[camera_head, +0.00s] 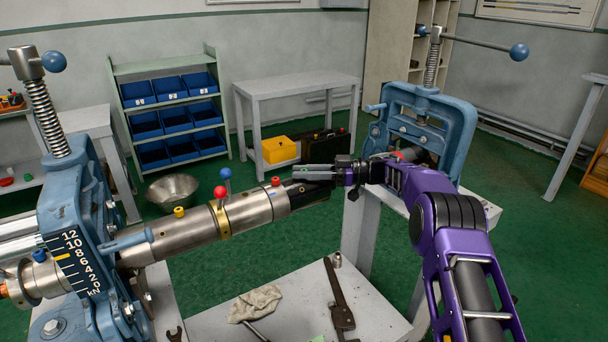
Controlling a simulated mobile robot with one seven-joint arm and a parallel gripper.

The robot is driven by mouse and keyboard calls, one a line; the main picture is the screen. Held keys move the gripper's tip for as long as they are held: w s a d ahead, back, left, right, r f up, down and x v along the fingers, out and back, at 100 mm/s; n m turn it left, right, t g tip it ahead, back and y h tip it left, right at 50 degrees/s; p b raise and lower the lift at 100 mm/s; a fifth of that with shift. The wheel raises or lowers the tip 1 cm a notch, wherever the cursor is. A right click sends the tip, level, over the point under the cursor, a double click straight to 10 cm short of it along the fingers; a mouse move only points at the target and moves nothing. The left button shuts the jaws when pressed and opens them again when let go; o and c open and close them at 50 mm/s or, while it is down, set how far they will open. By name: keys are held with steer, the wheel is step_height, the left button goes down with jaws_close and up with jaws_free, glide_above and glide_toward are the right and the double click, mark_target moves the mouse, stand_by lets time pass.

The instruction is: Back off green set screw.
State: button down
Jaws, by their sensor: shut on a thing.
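A steel pipe (193,235) runs from the left vise (73,215) toward the right, with a dark sleeve at its right end. Colored knobs stand on it: yellow (179,212), red (220,191), blue (226,174) and another red (276,181). My gripper (308,172) reaches in from the right, above the pipe's right end. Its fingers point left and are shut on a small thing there. The fingers hide most of that thing, and no green screw shows clearly elsewhere on the pipe.
A second blue vise (455,130) stands behind my arm at the right. A low white table (290,318) in front holds a rag (256,304) and a wrench (338,300). A metal bowl (172,189) and a rack of blue bins (175,120) stand behind the pipe.

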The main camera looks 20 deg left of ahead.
steer(key=shift+f+n+g+h+b, duration=0.15)
steer(key=shift+n+g+h+b, duration=0.15)
steer(key=shift+n+g, duration=0.35)
stand_by(0.4)
steer(key=c, duration=0.7)
jaws_free()
steer(key=shift+c, duration=0.2)
steer(key=shift+d, duration=0.1)
